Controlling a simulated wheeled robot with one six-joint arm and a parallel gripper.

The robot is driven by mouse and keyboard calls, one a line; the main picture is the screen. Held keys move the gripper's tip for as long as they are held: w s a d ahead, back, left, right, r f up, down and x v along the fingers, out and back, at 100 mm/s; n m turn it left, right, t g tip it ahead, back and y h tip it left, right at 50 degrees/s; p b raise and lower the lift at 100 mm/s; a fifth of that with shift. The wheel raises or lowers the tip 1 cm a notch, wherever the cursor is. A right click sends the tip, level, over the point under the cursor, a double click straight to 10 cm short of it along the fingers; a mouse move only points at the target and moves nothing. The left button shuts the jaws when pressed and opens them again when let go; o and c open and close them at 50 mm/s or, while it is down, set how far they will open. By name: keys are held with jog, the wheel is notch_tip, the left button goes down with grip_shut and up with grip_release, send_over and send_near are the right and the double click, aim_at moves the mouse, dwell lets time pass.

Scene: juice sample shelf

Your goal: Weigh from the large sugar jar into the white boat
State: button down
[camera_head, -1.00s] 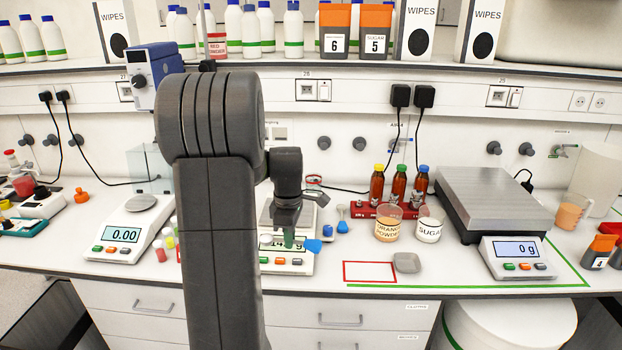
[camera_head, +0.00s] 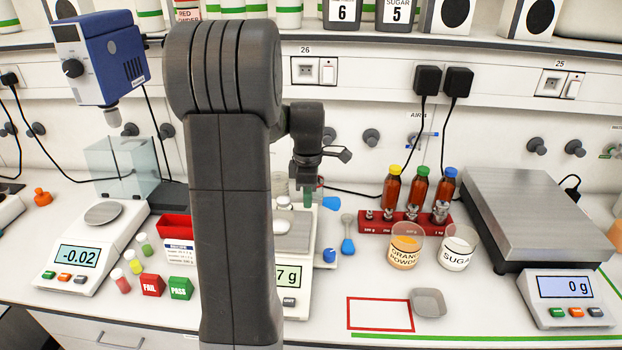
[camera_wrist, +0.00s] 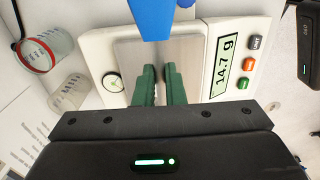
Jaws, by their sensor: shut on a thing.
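My gripper (camera_head: 305,192) is above the back of the middle balance (camera_head: 297,302), behind my arm. Its green fingers (camera_wrist: 160,85) are shut on a blue tool (camera_wrist: 155,18), probably a scoop; its blue end also shows in the head view (camera_head: 330,203). The scoop's contents cannot be seen. A small white dish (camera_head: 281,227), likely the white boat, sits on the balance pan, partly behind my arm. The balance display (camera_wrist: 224,62) reads 14.7 g. A beaker labelled SUGAR (camera_head: 458,248) stands right of the balance. I cannot tell which container is the large sugar jar.
An orange powder beaker (camera_head: 405,250) stands beside the sugar beaker. Brown bottles stand behind a red weight block (camera_head: 400,222). A grey dish (camera_head: 428,302) lies beside a red outline. A large scale (camera_head: 535,215) fills the right.

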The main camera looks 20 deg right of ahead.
jog(key=shift+w+d, duration=0.1)
jog(key=shift+w, duration=0.15)
jog(key=shift+f+h+b, duration=0.15)
jog(key=shift+h+b, duration=0.15)
jog(key=shift+b, duration=0.05)
jog(key=shift+a+f+g+h+b, duration=0.15)
jog(key=shift+a+g+h+b, duration=0.2)
jog(key=shift+b, duration=0.35)
jog(key=shift+f+g+h+b, duration=0.1)
jog(key=shift+g+h+b, duration=0.15)
jog(key=shift+h+b, duration=0.4)
jog(key=shift+w+a+r+g+h+p, duration=0.1)
jog(key=shift+a+r+g+h+p, duration=0.15)
jog(key=shift+r+h, duration=0.3)
jog(key=shift+w+a+r+g+h+p, duration=0.15)
jog(key=shift+r+g+h+p, duration=0.2)
jog(key=shift+r+h, duration=0.15)
jog(key=shift+w+a+r+g+h+p, duration=0.1)
jog(key=shift+a+r+g+h+p, duration=0.15)
jog(key=shift+r+h, duration=0.3)
jog(key=shift+w+a+r+h+p, duration=0.1)
jog(key=shift+a+r+h+p, duration=0.05)
jog(key=shift+r+h+p, duration=0.2)
